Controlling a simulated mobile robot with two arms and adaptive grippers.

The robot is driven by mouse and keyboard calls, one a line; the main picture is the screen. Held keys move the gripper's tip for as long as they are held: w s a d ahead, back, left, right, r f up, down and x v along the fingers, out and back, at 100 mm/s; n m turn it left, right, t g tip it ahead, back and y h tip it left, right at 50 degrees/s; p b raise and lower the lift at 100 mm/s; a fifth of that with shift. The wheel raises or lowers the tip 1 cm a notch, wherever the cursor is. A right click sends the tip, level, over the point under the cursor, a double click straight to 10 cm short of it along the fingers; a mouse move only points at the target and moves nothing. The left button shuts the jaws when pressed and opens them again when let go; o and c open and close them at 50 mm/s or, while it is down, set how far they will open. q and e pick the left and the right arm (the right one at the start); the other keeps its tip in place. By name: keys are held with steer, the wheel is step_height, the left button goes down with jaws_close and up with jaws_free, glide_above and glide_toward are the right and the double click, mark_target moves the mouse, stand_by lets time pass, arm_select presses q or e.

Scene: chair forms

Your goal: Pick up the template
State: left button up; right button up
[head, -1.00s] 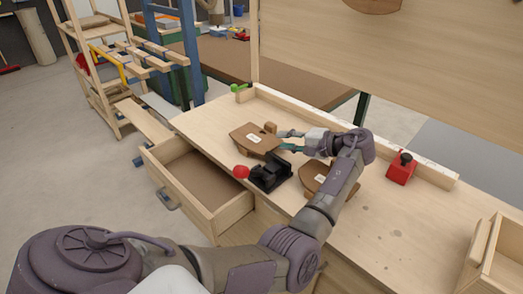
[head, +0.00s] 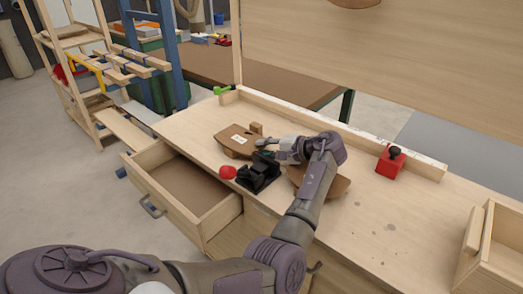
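A flat brown wooden template (head: 228,143) with a curved edge and a small white label lies on the workbench, left of my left gripper. A small wooden block (head: 256,128) stands at its far right edge. My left gripper (head: 262,149) is at the template's right end, its two fingers apart, with nothing visible held between them. Whether a finger touches the template cannot be told. A second brown wooden piece (head: 338,187) lies partly hidden under my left arm. My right gripper is not in view.
A black clamp (head: 262,174) with a red ball knob (head: 228,172) stands just in front of the gripper. An open drawer (head: 183,187) juts out at the left. A red block (head: 390,162) with a black knob sits at the back right. The bench's right part is mostly clear.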

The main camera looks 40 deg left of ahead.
arm_select(q)
steer(key=shift+a+f, duration=0.2)
steer(key=shift+a, duration=0.2)
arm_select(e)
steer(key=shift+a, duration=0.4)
arm_select(q)
steer(key=c, duration=0.5)
jaws_close()
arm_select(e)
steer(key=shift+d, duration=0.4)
arm_select(q)
steer(key=shift+s, duration=0.1)
steer(key=shift+r, duration=0.1)
